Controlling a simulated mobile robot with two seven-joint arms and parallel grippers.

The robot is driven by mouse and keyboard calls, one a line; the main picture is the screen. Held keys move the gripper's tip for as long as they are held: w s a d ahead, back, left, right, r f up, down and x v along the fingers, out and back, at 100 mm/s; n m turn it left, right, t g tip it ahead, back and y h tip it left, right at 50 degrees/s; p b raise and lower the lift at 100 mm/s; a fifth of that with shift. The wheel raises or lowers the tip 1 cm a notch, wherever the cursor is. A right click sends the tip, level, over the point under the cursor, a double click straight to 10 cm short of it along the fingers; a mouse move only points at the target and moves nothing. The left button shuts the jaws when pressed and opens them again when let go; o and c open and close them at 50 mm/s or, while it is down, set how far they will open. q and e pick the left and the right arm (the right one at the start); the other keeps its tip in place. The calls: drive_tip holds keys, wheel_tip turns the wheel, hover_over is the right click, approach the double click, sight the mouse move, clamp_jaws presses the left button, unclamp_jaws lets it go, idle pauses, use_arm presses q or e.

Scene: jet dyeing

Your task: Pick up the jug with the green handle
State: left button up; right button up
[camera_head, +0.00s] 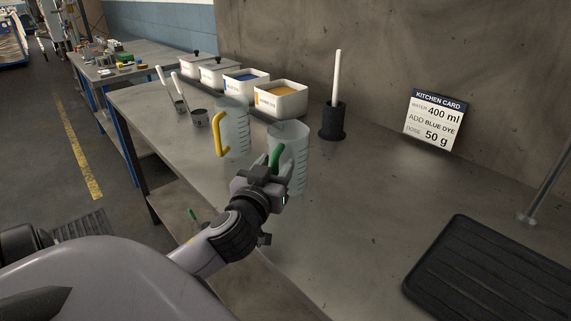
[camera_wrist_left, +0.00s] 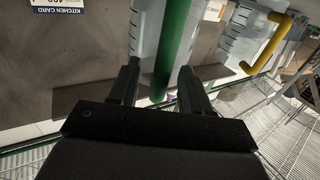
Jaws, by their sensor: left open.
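The jug with the green handle (camera_head: 293,150) is a clear, graduated jug standing upright on the grey bench. Its green handle (camera_wrist_left: 172,50) runs between the two fingers in the left wrist view. My left gripper (camera_head: 268,165) is at the handle with its fingers open, one on each side of it. In the left wrist view the fingers (camera_wrist_left: 158,88) show gaps to the handle. The gripper hides part of the jug's side in the head view. My right gripper is not in view.
A clear jug with a yellow handle (camera_head: 236,128) stands just behind and left. Metal cups with white-handled tools, white bins (camera_head: 281,99) and a black holder (camera_head: 333,121) with a white rod stand further back. A kitchen card (camera_head: 434,120) leans at the wall. A black ribbed mat (camera_head: 490,272) lies right.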

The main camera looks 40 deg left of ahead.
use_arm(q)
drive_tip(key=shift+w+a, duration=0.15)
drive_tip(key=shift+w, duration=0.25)
clamp_jaws()
drive_tip(key=shift+r, duration=0.1)
